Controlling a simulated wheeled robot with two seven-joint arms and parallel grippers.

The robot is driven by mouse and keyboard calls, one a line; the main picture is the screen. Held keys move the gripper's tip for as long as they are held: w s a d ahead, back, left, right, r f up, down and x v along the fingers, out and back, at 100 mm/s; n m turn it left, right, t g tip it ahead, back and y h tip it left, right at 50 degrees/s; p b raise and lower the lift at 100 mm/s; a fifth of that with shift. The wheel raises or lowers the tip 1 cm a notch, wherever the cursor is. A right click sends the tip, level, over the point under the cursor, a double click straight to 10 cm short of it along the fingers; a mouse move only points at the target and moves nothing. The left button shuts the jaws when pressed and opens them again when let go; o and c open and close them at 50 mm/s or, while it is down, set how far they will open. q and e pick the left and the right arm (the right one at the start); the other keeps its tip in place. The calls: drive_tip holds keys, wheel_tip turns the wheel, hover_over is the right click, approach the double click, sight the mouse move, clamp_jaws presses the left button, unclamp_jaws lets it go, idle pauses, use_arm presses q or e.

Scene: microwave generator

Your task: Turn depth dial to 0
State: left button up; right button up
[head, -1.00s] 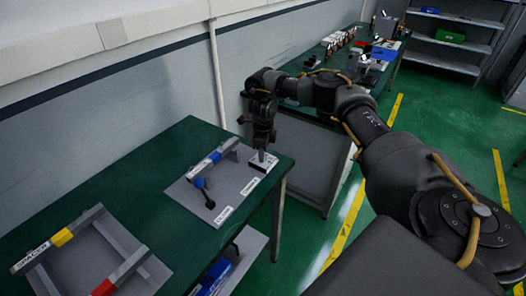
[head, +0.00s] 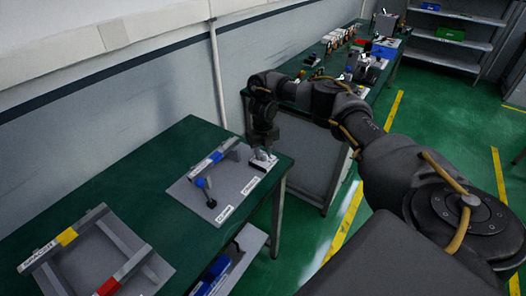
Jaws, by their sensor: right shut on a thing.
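A small light-coloured block-like unit (head: 262,160) sits at the right end of a grey plate (head: 236,187) on the green table. It seems to carry the dial, but the dial itself is hidden by my gripper and too small to read. My right gripper (head: 264,152) points down onto this unit and is shut on a part at its top. The plate also bears a bar with a blue section (head: 215,157) and a dark lever with a blue part (head: 206,190). White labels (head: 225,213) lie along its front edge. My left gripper is not in view.
A grey frame with yellow and red parts (head: 67,237) stands at the front left of the green table (head: 155,178). The wall is close behind the table. Another bench (head: 385,52) with several items and shelves (head: 460,35) stand farther back.

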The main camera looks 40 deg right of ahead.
sight(263, 154)
drive_tip(key=shift+m, duration=0.8)
drive_tip(key=shift+w, duration=0.1)
drive_tip(key=o, duration=1)
wheel_tip(263, 154, up, 11)
drive_tip(key=shift+f+p, duration=0.1)
drive_tip(key=shift+p, duration=0.65)
